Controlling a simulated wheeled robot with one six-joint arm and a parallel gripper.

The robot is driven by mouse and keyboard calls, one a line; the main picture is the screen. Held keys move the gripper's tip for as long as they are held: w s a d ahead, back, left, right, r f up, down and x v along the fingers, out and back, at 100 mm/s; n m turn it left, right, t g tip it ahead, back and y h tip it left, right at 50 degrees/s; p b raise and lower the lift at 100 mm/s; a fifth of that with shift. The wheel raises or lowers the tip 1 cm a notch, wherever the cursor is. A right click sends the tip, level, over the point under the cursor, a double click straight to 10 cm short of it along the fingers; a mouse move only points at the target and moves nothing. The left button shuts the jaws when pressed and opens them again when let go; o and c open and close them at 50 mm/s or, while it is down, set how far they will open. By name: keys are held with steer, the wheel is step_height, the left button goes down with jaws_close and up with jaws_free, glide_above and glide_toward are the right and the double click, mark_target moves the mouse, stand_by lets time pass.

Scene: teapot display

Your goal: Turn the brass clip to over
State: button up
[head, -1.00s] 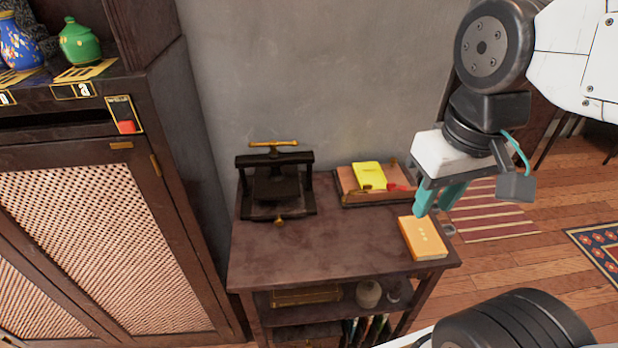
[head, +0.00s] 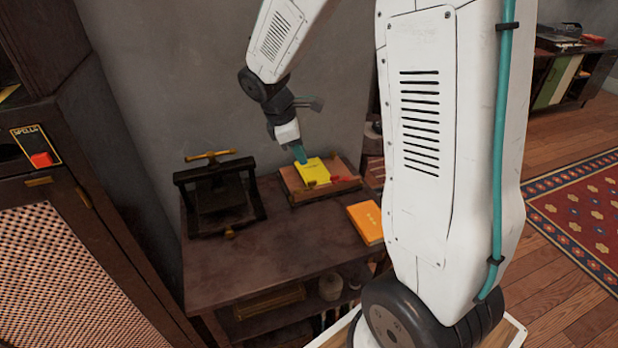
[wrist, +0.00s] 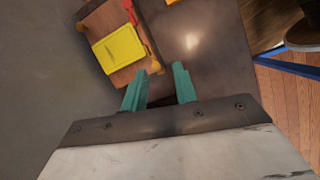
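A wooden board (head: 289,182) lies on the dark table with a yellow book or pad (head: 313,170) on it. A small brass piece, which looks like the brass clip (head: 309,184), sits at the board's front edge; it also shows in the wrist view (wrist: 155,67) at the corner near my fingers. A red bar (head: 343,179) runs along the same edge; it shows in the wrist view too (wrist: 140,27). My gripper (head: 300,155) is above the back left of the board. In the wrist view its teal fingers (wrist: 159,85) are apart with nothing between them.
A dark press with a brass handle (head: 222,195) stands left of the board. An orange book (head: 367,222) lies to its right. The wall (head: 130,60) is close behind. The table's front middle (head: 250,260) is clear. A cabinet (head: 50,240) stands at the left.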

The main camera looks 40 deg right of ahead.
mark_target(309, 182)
steer(key=w+d+f+n, duration=0.1)
steer(key=f, duration=0.3)
steer(key=d+f+n, duration=0.1)
steer(key=d+f, duration=0.1)
steer(key=f, duration=0.2)
steer(key=w+d+f, duration=0.1)
steer(key=d+f, duration=0.1)
steer(key=f, duration=0.3)
steer(key=shift+w+f+n, duration=0.1)
steer(key=shift+w+n, duration=0.25)
steer(key=shift+n, duration=0.05)
jaws_close()
